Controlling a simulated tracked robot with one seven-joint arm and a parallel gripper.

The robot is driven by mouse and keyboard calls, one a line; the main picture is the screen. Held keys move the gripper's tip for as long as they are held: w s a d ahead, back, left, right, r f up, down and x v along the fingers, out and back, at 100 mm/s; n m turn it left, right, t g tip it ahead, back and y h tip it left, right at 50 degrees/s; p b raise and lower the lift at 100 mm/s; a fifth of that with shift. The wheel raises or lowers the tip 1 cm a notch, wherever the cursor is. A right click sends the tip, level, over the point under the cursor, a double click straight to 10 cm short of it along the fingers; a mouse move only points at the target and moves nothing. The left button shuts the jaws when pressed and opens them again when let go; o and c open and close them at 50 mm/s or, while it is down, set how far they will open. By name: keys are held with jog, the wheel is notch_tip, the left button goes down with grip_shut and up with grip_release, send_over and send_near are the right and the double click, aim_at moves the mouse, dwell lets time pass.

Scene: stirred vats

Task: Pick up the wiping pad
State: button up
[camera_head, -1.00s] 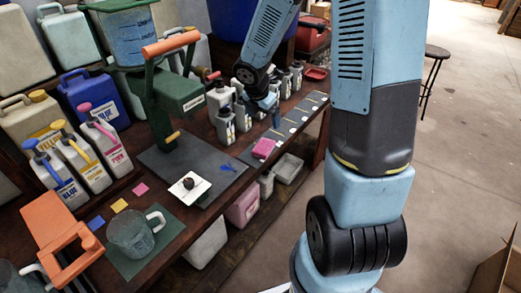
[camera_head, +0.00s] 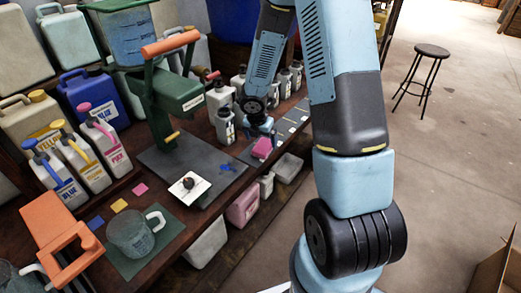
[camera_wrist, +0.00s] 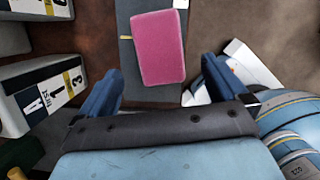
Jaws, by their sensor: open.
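The wiping pad, a pink block, lies on a grey strip near the front edge of the bench in the head view (camera_head: 262,148). In the wrist view the pad (camera_wrist: 159,47) lies just ahead of my gripper, between the lines of its two blue fingers. My gripper (camera_wrist: 163,82) is open and empty there. In the head view my gripper (camera_head: 258,127) is just behind and above the pad, partly hidden by my own wrist. The pad shows whole in the wrist view.
Several white bottles (camera_head: 225,124) stand close to the left of my gripper. A numbered bottle (camera_wrist: 50,95) is near the left finger in the wrist view.

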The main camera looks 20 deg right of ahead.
aim_at(263, 146)
jog(key=shift+x, duration=2.7)
jog(key=shift+w+d, duration=0.15)
jog(key=shift+d, duration=0.05)
jog(key=shift+c, duration=0.3)
jog(key=c, duration=1)
